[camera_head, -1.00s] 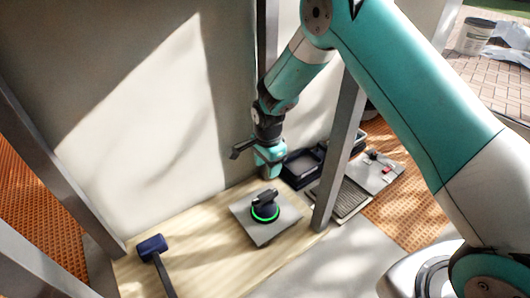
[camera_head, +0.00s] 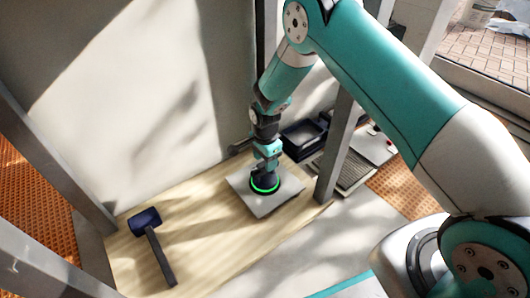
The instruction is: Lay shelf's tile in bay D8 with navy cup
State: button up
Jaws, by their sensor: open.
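A square grey tile (camera_head: 256,205) lies on the pale wooden shelf (camera_head: 205,215). A dark suction cup with a glowing green ring (camera_head: 266,187) sits on the tile. My gripper (camera_head: 266,168) is directly above the cup, at its handle, and hides most of it. Its jaws are open, and the fingertips are too small and covered to tell how closely they surround the handle. Bay D8 cannot be picked out in this view.
A navy-headed mallet (camera_head: 146,219) lies on the shelf's left part. A grey post (camera_head: 335,155) stands right of the tile, with black trays (camera_head: 303,137) and a ridged grey tray (camera_head: 350,172) behind it. A pale wall panel (camera_head: 140,120) rises behind the shelf.

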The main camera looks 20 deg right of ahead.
aim_at(262, 182)
jog(key=shift+f+b, duration=0.75)
jog(key=shift+f, duration=1.2)
grip_shut()
